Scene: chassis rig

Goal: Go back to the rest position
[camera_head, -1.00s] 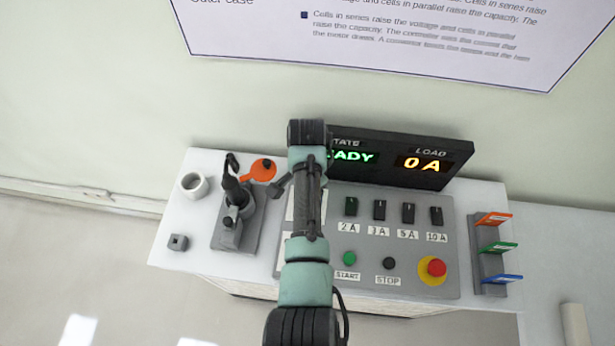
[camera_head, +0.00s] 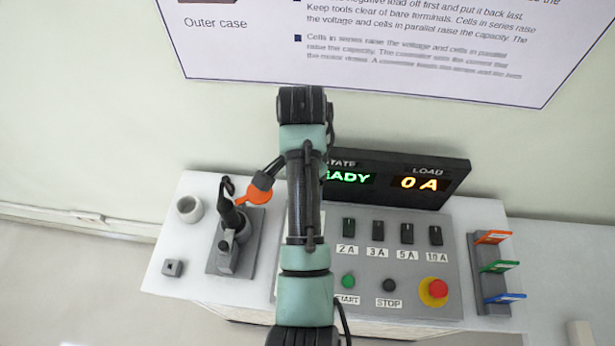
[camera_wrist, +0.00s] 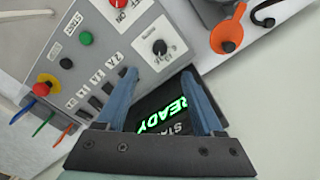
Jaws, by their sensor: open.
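My gripper (camera_wrist: 159,76) shows in the wrist view with its two blue fingers apart and nothing between them. It hangs over the control panel and the display (camera_wrist: 165,110) reading READY, with no visible contact. In the head view my arm rises from the bottom middle in front of the panel (camera_head: 380,245), and my gripper's fingers cannot be made out there. No rest position marker is visible.
A grey stand (camera_head: 235,245) with a dark upright device and an orange piece (camera_head: 256,196) are left of my arm. A white cup (camera_head: 188,209) and grey block (camera_head: 173,268) stand further left. A display (camera_head: 400,178) rises behind the panel; a card rack (camera_head: 490,270) is right.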

